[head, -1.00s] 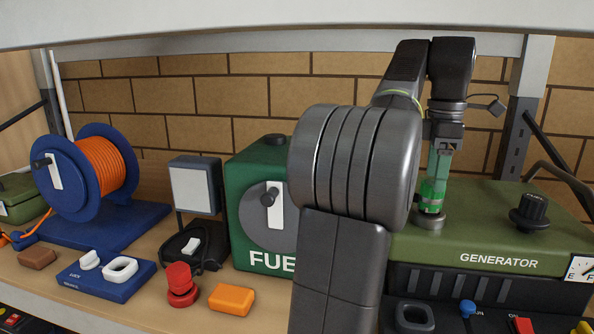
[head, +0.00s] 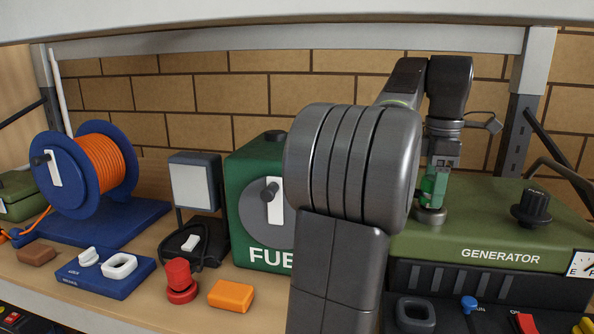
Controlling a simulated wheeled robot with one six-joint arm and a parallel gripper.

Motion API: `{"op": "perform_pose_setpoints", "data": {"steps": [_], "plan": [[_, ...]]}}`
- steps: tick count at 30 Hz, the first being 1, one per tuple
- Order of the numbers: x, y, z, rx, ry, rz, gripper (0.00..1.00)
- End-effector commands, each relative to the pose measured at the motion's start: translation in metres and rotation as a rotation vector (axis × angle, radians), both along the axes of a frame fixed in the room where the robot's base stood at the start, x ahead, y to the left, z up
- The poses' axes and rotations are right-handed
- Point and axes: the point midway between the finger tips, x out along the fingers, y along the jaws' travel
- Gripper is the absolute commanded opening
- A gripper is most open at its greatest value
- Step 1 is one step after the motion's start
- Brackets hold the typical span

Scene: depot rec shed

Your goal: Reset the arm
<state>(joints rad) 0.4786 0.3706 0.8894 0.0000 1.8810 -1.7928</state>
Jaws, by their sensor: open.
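My arm fills the middle and right of the head view. My gripper (head: 438,176) points down over the generator (head: 530,224), a green box at the right. It is open. A green upright piece (head: 434,187) stands between or just under its fingers, above a round grey neck (head: 429,216) on the generator's top. I cannot tell whether the fingers touch it. My forearm and large round joint hide the right part of the green fuel box (head: 246,212) and the left part of the generator.
A blue cable reel (head: 60,178) with orange cable, a blue tray (head: 96,285), a grey lamp (head: 194,184), a red knob (head: 178,275) and an orange block (head: 231,295) stand at the left and front. A black dial (head: 532,207) rises from the generator. A shelf edge crosses the top.

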Motion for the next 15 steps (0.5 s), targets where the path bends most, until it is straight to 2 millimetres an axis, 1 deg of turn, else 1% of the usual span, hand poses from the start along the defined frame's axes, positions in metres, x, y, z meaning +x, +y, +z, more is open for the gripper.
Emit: {"op": "perform_pose_setpoints", "data": {"steps": [5,8,12,15], "plan": [[0.001,0.000,0.023,-0.001,-0.002,0.000,0.67],[0.000,0.000,0.041,-0.001,-0.002,0.000,0.67],[0.000,0.000,0.070,-0.001,-0.002,0.000,0.67],[0.000,0.000,0.082,0.000,-0.001,0.000,0.67]]}}
